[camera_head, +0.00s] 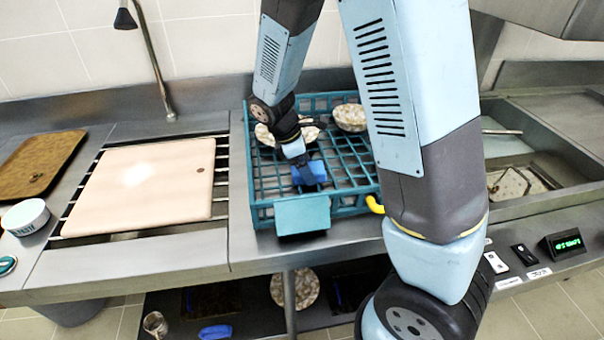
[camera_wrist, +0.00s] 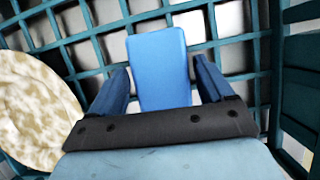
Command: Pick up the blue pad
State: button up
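The blue pad (camera_wrist: 160,68) is a flat, rounded rectangular block in the teal dish rack. In the wrist view it stands between the two blue fingers of my gripper (camera_wrist: 163,85), with narrow gaps at its sides. In the head view the pad (camera_head: 313,171) shows just at my gripper (camera_head: 300,172), inside the rack. The fingers look apart and not closed on the pad. The pad's lower part and its contact with the rack grid cannot be made out clearly.
The teal rack (camera_head: 262,213) has raised walls and holds a speckled plate (camera_wrist: 36,110) and a speckled bowl (camera_head: 350,117). A pale cutting board (camera_head: 140,185) lies to the left, beside a white tub (camera_head: 26,217). A sink (camera_head: 520,180) is at right. Another blue item (camera_head: 215,332) lies on the lower shelf.

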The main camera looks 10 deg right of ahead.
aim_at(312, 167)
jog(key=c, duration=0.8)
notch_tip(312, 167, up, 3)
jog(key=shift+r, duration=0.15)
jog(key=s+a+r, duration=0.7)
jog(key=s+r, duration=0.3)
jog(key=s, duration=0.2)
jog(key=shift+a, duration=0.15)
jog(key=shift+r, duration=0.1)
